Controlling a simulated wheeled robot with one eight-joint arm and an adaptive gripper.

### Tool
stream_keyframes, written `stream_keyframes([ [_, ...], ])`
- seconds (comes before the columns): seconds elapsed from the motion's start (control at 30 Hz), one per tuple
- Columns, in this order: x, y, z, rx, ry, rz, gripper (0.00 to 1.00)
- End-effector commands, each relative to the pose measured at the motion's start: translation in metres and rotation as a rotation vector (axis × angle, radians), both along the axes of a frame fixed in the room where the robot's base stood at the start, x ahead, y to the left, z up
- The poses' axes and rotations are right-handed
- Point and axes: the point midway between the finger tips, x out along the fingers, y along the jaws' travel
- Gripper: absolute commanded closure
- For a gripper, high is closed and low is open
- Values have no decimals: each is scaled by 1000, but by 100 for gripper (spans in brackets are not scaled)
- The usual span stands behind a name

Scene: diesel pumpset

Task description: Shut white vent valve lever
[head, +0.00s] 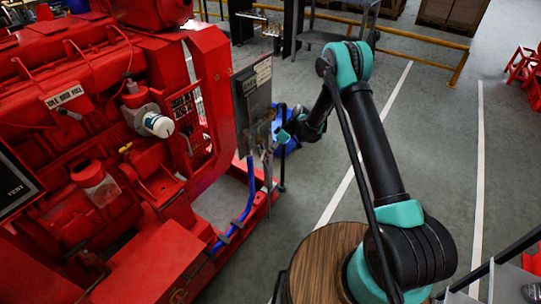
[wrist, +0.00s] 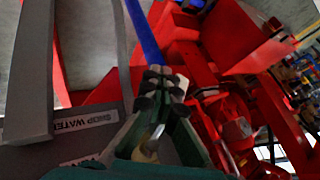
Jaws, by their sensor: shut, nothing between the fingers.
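My gripper (wrist: 165,84) is shut, its dark finger pads together in the middle of the wrist view. In the head view my gripper (head: 282,135) is at the right side of the grey upright panel (head: 254,92), its fingertips hard to make out. A small pale, rod-like piece (wrist: 153,140) shows between the finger links, behind the pads; I cannot tell whether it is the vent lever. A label reading "SHOP WATER" (wrist: 85,122) is on a grey plate to the left, with a second label partly hidden below it. I cannot clearly identify the white lever in the head view.
The red diesel pumpset (head: 95,150) fills the left, with a white-capped fitting (head: 158,124). A blue hose (head: 244,205) runs below the panel. A yellow rail (head: 420,55) stands behind. Open grey floor lies right of the panel, beyond my arm.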

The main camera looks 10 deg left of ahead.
Motion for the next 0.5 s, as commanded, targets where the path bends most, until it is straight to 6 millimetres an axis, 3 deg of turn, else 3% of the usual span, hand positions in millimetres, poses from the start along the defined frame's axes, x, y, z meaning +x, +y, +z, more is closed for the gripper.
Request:
stream_keyframes([
  [0.5, -8, 3, 3, 0, 1, 2, 100],
])
